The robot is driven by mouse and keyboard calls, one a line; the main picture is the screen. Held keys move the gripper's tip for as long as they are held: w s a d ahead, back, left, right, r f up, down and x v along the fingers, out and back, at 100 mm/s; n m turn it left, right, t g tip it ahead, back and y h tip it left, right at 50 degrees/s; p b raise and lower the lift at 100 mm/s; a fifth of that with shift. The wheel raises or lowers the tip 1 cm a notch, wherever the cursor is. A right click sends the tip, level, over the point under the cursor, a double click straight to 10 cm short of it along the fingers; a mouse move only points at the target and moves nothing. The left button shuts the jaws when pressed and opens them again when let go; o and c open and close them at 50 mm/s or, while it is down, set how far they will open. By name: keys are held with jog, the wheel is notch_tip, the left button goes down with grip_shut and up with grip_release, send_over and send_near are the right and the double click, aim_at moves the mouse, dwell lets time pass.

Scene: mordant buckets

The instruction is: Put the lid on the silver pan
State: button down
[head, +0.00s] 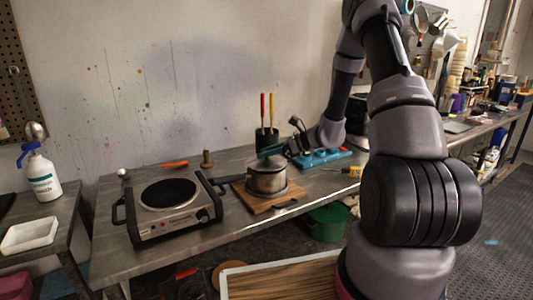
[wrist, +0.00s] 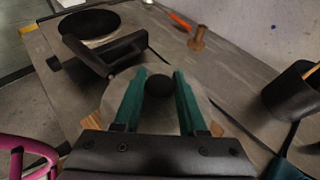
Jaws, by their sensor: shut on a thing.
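The silver pan (head: 267,182) stands upright on a wooden board, its dark handle (head: 227,179) pointing left. The handle also shows in the wrist view (wrist: 88,57). The grey lid (wrist: 116,92) lies below my fingers in the wrist view and covers the pan's opening. My gripper (head: 272,152) is directly above the pan, and its green fingers are shut on the lid's round black knob (wrist: 160,86). In the head view the lid looks level at the pan's rim; I cannot tell whether it is fully seated.
A hot plate (head: 170,205) stands left of the board (head: 262,203). A dark cup with red and yellow handled tools (head: 267,138) stands behind the pan. A blue tray (head: 325,157) lies to the right. A wooden peg (head: 207,158) and an orange tool (head: 174,164) are near the wall.

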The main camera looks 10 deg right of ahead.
jog(key=shift+f, duration=0.5)
jog(key=shift+c, duration=1.9)
grip_release()
jog(key=shift+d, duration=0.1)
jog(key=v, duration=1)
jog(key=shift+s+d+r, duration=0.2)
